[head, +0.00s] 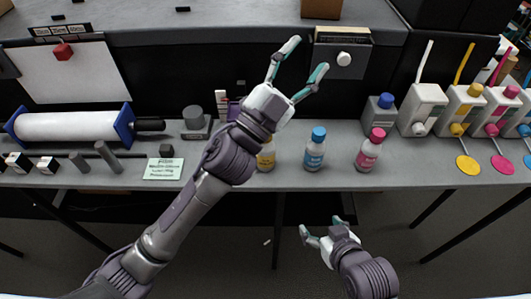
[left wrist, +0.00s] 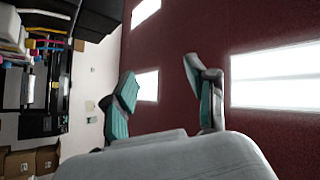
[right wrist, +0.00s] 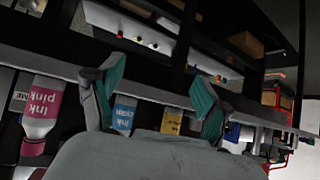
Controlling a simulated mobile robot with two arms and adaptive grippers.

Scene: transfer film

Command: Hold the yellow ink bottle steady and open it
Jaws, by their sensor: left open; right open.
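The yellow ink bottle (head: 266,160) stands on the grey bench, mostly hidden behind my left arm in the head view. Its yellow label (right wrist: 172,121) shows between the fingers in the right wrist view; its cap is hidden. My left gripper (head: 309,56) is open and empty, raised above and beyond the bottle, pointing up and right. In the left wrist view its fingers (left wrist: 163,82) are apart, facing a dark red surface with bright panels. My right gripper (head: 320,227) is open and empty, in front of the bench edge, lower right of the bottle.
A cyan ink bottle (head: 314,153) and a pink ink bottle (head: 369,150) stand right of the yellow one. Ink tanks (head: 424,108) stand at the right. A film roller (head: 72,126), a grey cylinder (head: 195,122) and a green note card (head: 164,168) are at the left.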

